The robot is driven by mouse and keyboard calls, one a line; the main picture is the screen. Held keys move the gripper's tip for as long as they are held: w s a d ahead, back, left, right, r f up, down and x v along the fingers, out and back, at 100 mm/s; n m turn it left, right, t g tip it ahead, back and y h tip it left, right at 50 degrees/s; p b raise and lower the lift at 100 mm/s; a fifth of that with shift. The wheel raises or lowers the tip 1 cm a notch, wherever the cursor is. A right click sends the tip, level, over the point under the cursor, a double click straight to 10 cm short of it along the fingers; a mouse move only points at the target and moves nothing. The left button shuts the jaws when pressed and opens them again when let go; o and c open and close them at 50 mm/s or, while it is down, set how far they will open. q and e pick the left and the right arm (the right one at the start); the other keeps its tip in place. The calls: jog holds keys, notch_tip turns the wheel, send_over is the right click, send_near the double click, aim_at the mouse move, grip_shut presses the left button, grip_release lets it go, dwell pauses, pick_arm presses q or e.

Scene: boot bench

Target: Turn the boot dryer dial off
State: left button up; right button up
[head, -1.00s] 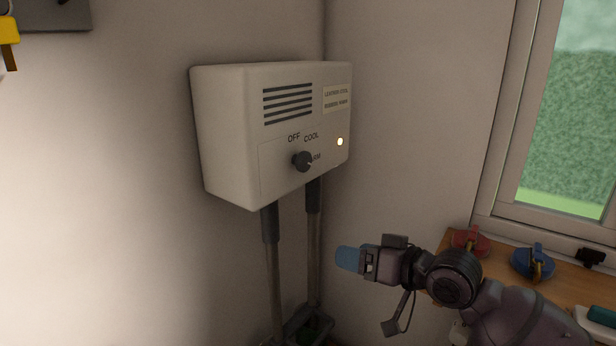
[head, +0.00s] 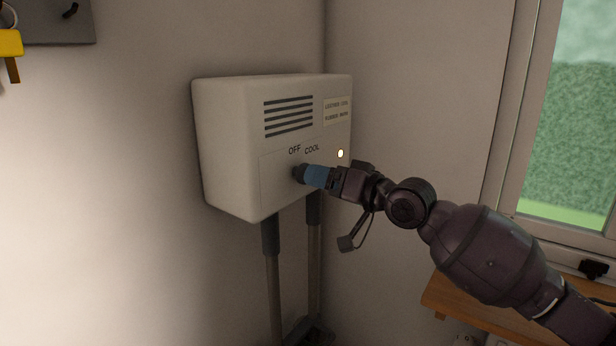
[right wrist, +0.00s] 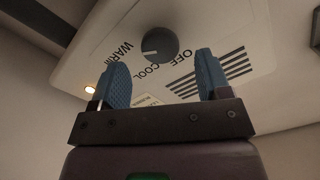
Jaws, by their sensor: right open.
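The boot dryer (head: 228,145) is a white box on the wall, with OFF and COOL lettering and a lit indicator light (head: 340,153). Its dark round dial (head: 299,174) is mostly hidden by my gripper in the head view. In the right wrist view the dial (right wrist: 160,43) shows whole, its white mark toward the WARM lettering (right wrist: 127,48). My right gripper (head: 308,175) has its blue fingers at the dial. The wrist view shows the fingers (right wrist: 157,68) apart and empty, the dial lying between and just beyond their tips; no contact can be made out. My left gripper is out of view.
Two dryer pipes (head: 272,285) run down below the box. A wooden bench (head: 455,300) stands at the lower right under the window (head: 570,150).

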aim_at(301, 173)
jog(key=x, duration=0.4)
jog(key=shift+a, duration=0.15)
jog(key=c, duration=0.9)
